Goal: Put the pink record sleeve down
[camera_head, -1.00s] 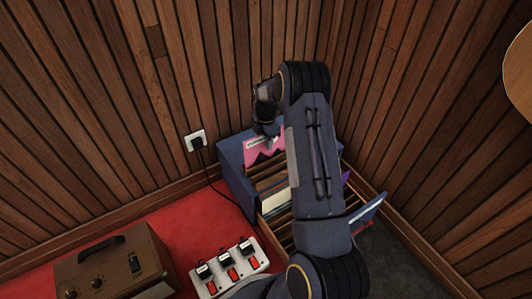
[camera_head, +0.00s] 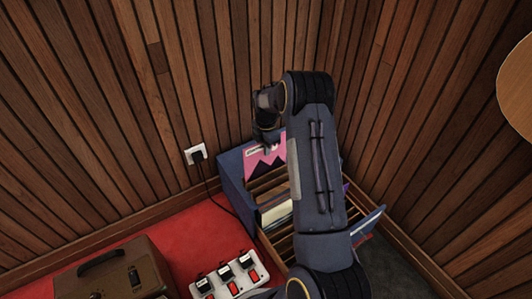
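The pink record sleeve (camera_head: 266,159) is a flat square with a dark zigzag pattern. It stands tilted at the back of the blue record crate (camera_head: 232,178), partly hidden by my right arm. My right gripper (camera_head: 267,145) reaches down from above to the sleeve's top edge. Its fingertips are small and dark, so I cannot tell whether they are closed on the sleeve or just beside it. The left gripper is out of view.
Other sleeves (camera_head: 276,213) stand between the crate's slats, and a blue one (camera_head: 367,222) leans out at the right. A power strip (camera_head: 231,276) and a brown amplifier (camera_head: 118,272) are on the red carpet. Wood-panelled walls close in behind the crate.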

